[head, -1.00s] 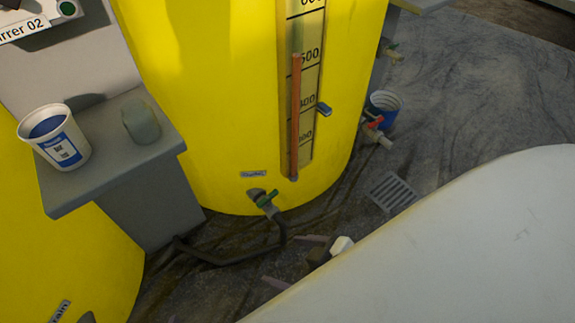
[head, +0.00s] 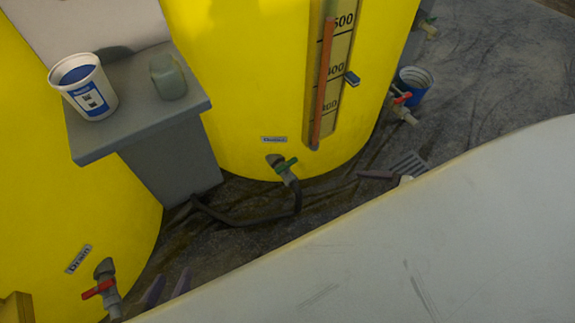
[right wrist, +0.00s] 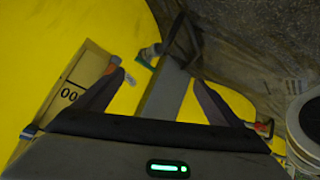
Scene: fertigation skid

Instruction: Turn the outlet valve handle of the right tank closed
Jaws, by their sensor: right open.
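The right tank (head: 250,70) is the yellow one in the middle of the head view. Its outlet valve has a green handle (head: 286,165), which appears to lie across the grey pipe, with a black hose below. The green handle also shows in the right wrist view (right wrist: 145,62), ahead of the fingers and between them.
A grey stand (head: 170,160) left of the valve carries a white cup (head: 85,88) and a greenish container (head: 168,76). Red-handled valves sit on the left tank (head: 98,289) and at the right tank's right side (head: 402,98), near a blue bucket (head: 415,82).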

